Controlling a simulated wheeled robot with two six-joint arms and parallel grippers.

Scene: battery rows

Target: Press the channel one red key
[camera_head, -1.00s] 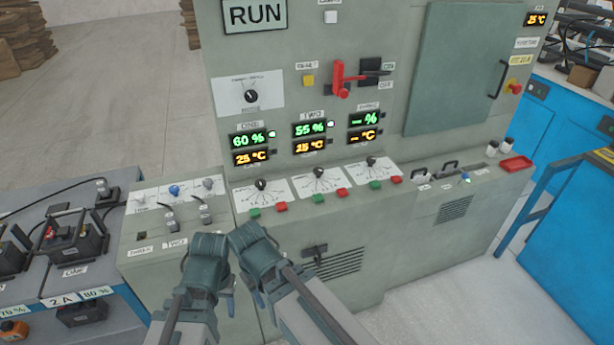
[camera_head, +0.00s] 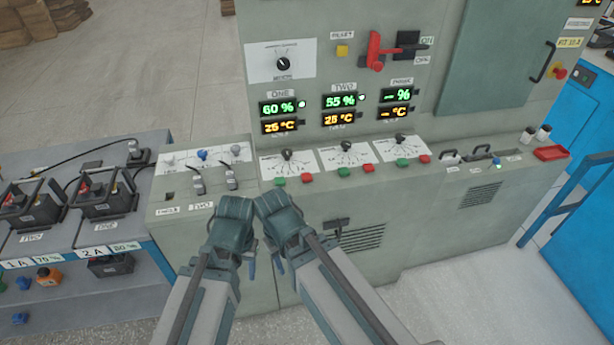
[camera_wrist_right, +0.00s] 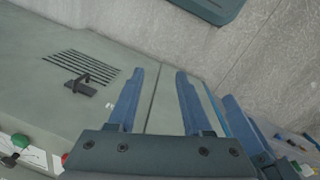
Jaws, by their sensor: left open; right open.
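The channel one red key (camera_head: 307,178) is a small red button on the console's ledge, below the ONE readout (camera_head: 282,107) and right of a green key (camera_head: 280,182). My left gripper (camera_head: 233,235) and right gripper (camera_head: 281,232) are side by side in front of the console, nearer to me than the key and apart from it. Both are open and empty; their fingers are partly hidden in the head view. In the right wrist view, my right gripper's blue fingers (camera_wrist_right: 161,100) are spread. A red key shows at that view's lower left; I cannot tell which one.
More green and red keys line the ledge to the right, under dials (camera_head: 346,148). A red lever (camera_head: 376,50) is on the upright panel. A battery rack (camera_head: 75,240) stands at left. A blue frame (camera_head: 570,205) is at right. The floor between is clear.

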